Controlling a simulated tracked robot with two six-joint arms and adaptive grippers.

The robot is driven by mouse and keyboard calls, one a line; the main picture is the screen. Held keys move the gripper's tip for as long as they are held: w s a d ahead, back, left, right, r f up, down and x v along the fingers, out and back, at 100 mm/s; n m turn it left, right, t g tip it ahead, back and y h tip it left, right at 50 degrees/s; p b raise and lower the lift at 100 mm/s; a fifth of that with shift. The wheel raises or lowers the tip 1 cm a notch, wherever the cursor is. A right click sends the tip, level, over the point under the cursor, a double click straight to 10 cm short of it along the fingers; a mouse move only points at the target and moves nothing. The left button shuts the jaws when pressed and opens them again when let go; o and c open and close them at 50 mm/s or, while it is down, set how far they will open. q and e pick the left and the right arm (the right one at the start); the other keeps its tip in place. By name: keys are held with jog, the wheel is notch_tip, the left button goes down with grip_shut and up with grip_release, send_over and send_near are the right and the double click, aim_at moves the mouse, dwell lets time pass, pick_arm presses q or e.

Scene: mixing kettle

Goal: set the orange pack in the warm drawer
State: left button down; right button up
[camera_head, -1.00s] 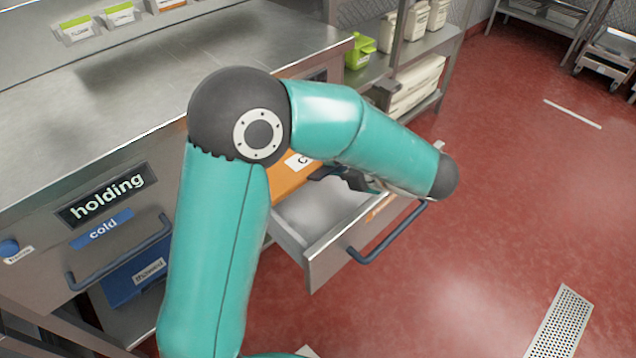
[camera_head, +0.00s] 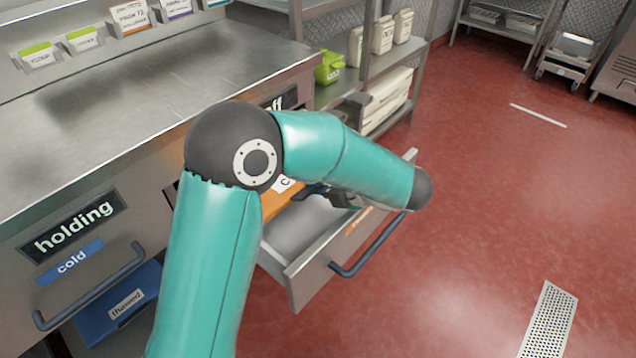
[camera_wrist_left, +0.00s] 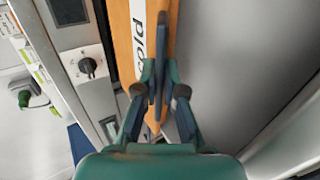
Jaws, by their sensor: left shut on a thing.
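The orange pack (camera_head: 281,206) has a white label and is partly hidden behind my left arm. It is at the inner end of the pulled-out drawer (camera_head: 309,276), which has a grey interior and an orange label on its front. My left gripper (camera_head: 326,193) is shut on the pack. The left wrist view shows the gripper's fingers (camera_wrist_left: 159,92) clamped on the orange pack (camera_wrist_left: 124,42), whose white label ends in "old". I cannot tell whether the pack touches the drawer floor. My right gripper is in neither view.
The steel counter (camera_head: 150,90) runs above the drawers. A "holding" sign (camera_head: 73,228) and blue "cold" label (camera_head: 70,262) mark the left unit, with a blue "thawed" bin (camera_head: 118,305) below. A shelf holds a green container (camera_head: 328,67) and white packs.

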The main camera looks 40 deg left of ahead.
pick_arm(q)
jog(key=c, duration=1.6)
grip_release()
jog(key=shift+c, duration=0.2)
jog(key=o, duration=0.4)
jog(key=shift+c, duration=0.2)
jog(key=shift+r, duration=0.2)
jog(key=shift+d+r, duration=0.25)
jog(key=shift+d, duration=0.1)
jog(key=p+v, duration=0.3)
jog(key=v, duration=0.7)
jog(key=shift+d, duration=0.1)
jog(key=shift+s+d+r, duration=0.1)
jog(key=shift+d+r, duration=0.15)
jog(key=shift+d, duration=0.15)
